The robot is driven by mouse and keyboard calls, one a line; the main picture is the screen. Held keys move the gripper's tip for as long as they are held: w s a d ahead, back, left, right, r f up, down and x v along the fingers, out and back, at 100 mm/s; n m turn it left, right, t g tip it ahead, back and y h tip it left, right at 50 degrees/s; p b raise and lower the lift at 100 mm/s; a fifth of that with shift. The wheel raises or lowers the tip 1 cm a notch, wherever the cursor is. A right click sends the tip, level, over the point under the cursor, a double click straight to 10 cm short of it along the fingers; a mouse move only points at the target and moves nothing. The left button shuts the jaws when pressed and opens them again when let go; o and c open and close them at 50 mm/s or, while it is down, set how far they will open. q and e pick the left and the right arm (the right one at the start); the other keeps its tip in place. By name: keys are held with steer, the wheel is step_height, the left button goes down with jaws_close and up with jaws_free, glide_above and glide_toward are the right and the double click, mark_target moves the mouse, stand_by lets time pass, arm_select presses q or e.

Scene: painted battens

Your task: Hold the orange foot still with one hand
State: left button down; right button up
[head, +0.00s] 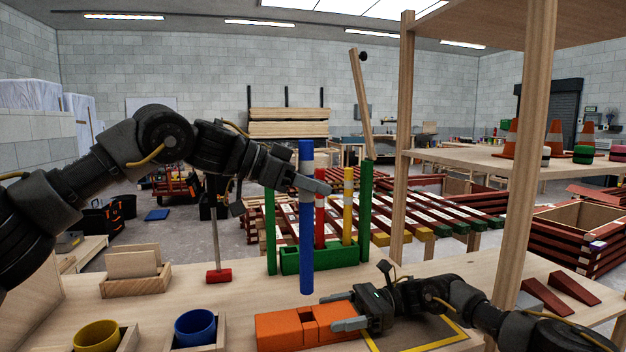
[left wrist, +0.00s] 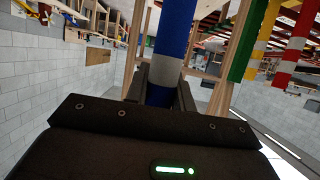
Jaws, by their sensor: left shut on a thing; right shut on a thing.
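The orange foot (head: 275,330) is a low block with a dark square socket in its top, on the bench at the front. My right gripper (head: 343,311) is shut on the foot's right part. In the left wrist view the batten (left wrist: 175,30) stands between the fingers. The far side of the foot is hidden.
A green rack (head: 290,262) behind holds red, yellow and green battens upright. Yellow (head: 97,337) and blue (head: 195,327) cups sit in wooden holders at left. A wooden shelf post (head: 525,160) rises at right. Two dark red wedges (head: 573,287) lie on the bench's right.

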arm_select(q)
steer(key=shift+f, duration=2.3)
steer(key=shift+f, duration=2.55)
steer(key=c, duration=1.1)
jaws_free()
steer(key=v, duration=1.2)
arm_select(e)
steer(key=o, duration=1.3)
steer(key=shift+c, duration=0.2)
steer(key=shift+o, duration=0.4)
steer(key=shift+o, duration=0.8)
